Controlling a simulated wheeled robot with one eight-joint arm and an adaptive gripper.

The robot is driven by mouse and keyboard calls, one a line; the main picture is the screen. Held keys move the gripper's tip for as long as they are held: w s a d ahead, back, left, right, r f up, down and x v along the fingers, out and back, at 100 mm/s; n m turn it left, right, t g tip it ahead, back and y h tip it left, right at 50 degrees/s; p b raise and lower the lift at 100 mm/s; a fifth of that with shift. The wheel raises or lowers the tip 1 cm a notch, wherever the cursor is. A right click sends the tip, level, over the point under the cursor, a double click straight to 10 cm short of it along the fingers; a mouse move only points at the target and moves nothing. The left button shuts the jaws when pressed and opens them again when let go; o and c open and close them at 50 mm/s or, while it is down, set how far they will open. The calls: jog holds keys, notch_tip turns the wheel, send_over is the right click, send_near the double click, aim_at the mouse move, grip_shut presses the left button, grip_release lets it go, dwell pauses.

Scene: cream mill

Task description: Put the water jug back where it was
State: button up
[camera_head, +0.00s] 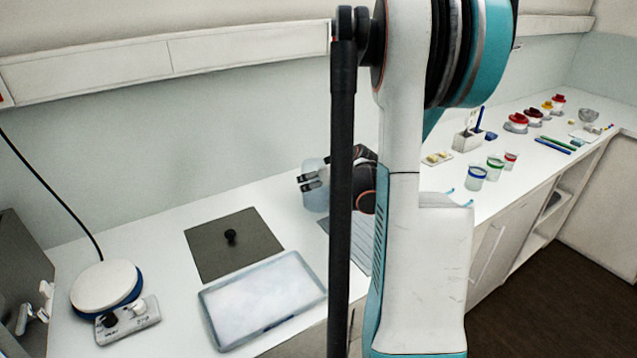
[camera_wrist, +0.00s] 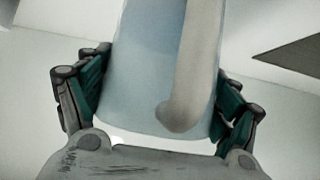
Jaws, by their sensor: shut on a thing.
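The water jug (camera_head: 316,201) is a pale blue, see-through vessel at the back of the white counter, left of my dark upright arm link. My gripper (camera_head: 312,180) is shut on it, with fingers across its side. In the wrist view the jug (camera_wrist: 140,85) stands between the green-sided fingers (camera_wrist: 160,92), one on each side. Its pale handle (camera_wrist: 190,65) faces the wrist camera. The jug looks about upright. I cannot tell whether its base touches the counter. Its right side is hidden by my arm in the head view.
A ridged grey mat (camera_head: 361,248) lies near the jug, partly hidden by my arm. Left are a dark square plate (camera_head: 210,247) with a black knob, a pale tray (camera_head: 262,300) and a round white-topped device (camera_head: 103,285). Coloured cups (camera_head: 477,173) stand right.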

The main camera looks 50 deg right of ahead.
jog(key=shift+f, duration=0.2)
jog(key=o, duration=2)
jog(key=shift+c, duration=0.2)
jog(key=shift+s+r, duration=0.1)
jog(key=shift+r, duration=0.15)
jog(key=p+v, duration=0.3)
jog(key=v, duration=0.8)
jog(key=shift+s+a+r+p, duration=0.2)
jog(key=shift+s+p, duration=0.15)
